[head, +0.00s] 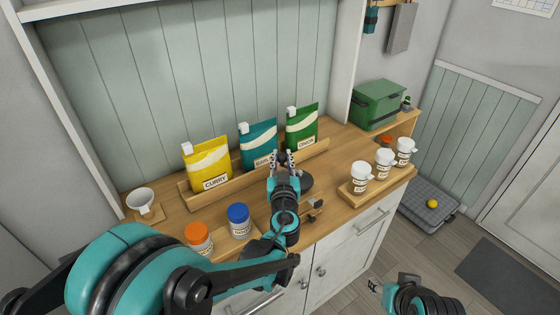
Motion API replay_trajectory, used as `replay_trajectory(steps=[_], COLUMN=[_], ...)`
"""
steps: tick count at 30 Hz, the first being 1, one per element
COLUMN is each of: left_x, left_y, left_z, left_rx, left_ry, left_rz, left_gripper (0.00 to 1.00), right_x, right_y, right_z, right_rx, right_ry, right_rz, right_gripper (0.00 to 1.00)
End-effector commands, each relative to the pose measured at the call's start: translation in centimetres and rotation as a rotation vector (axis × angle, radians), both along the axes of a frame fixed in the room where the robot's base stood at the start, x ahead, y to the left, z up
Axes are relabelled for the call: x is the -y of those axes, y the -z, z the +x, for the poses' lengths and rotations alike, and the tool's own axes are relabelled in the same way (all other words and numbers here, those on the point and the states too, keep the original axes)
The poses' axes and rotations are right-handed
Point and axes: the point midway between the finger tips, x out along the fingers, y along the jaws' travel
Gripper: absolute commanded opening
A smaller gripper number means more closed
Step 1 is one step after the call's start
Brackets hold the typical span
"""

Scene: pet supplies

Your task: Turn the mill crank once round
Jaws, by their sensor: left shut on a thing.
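The mill (307,182) is a dark, round-based thing on the wooden counter, mostly hidden behind my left wrist. My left gripper (281,156) reaches over it from the front, its fingers shut on the small dark knob of the mill crank (281,158). The crank's arm is hidden by the gripper, so its angle cannot be told. My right gripper (373,286) hangs low at the bottom right, away from the counter. Its fingers are too small and dark to judge.
Yellow (207,164), teal (259,145) and green (302,127) pouches stand in a wooden rack (250,172) close behind the mill. Orange-lidded (198,237) and blue-lidded (239,221) jars stand front left. White shakers (384,163) stand right. A white scoop (141,200) stands far left.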

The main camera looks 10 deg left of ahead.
Motion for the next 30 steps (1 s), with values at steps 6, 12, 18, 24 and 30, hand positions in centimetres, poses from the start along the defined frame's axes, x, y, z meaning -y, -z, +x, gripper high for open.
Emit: replay_trajectory(steps=[6, 12, 18, 24, 30], left_x=[0.2, 1.0, 1.9, 2.8, 3.6], left_y=[0.1, 0.1, 0.1, 0.1, 0.0], left_z=[1.1, 2.1, 2.8, 3.3, 3.4], left_rx=[0.000, 0.000, 0.000, 0.000, 0.000], left_ry=[0.200, 0.390, 0.571, 0.721, 0.827], left_rz=[-0.001, 0.000, 0.000, 0.000, 0.000], left_gripper=[0.00, 0.00, 0.00, 0.00, 0.00], right_x=[0.0, 0.0, 0.0, 0.0, 0.0], right_y=[0.2, 0.4, 0.6, 0.7, 0.7], right_z=[0.0, 0.0, 0.0, 0.0, 0.0], right_rx=[0.000, 0.000, 0.000, 0.000, 0.000], right_ry=[0.000, 0.000, 0.000, 0.000, 0.000], right_rz=[0.000, 0.000, 0.000, 0.000, 0.000], right_gripper=[0.45, 0.45, 0.45, 0.45, 0.45])
